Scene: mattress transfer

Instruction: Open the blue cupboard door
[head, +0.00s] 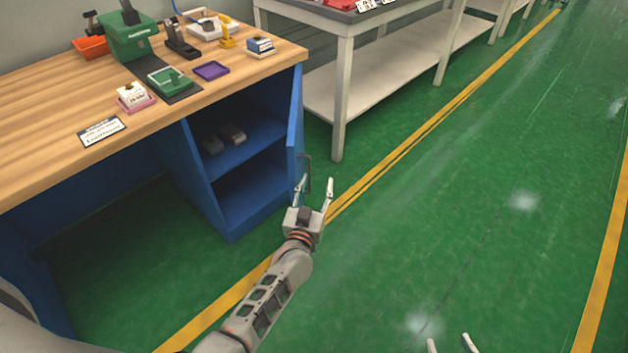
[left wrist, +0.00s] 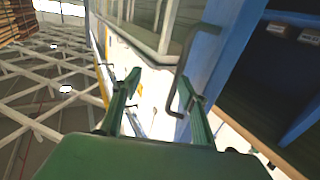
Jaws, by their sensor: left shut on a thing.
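The blue cupboard (head: 229,215) under the wooden workbench stands open, with its shelf showing. Its blue door (head: 295,125) is swung out at the right side and seen nearly edge-on. The dark bar handle (head: 308,174) is on the door's outer face.
Small items lie on the cupboard shelf (head: 248,148). The wooden benchtop (head: 45,95) carries a green box (head: 130,40) and a purple tray (head: 211,70). A white table (head: 340,100) stands behind the door. The green floor (head: 440,210) to the right is clear.

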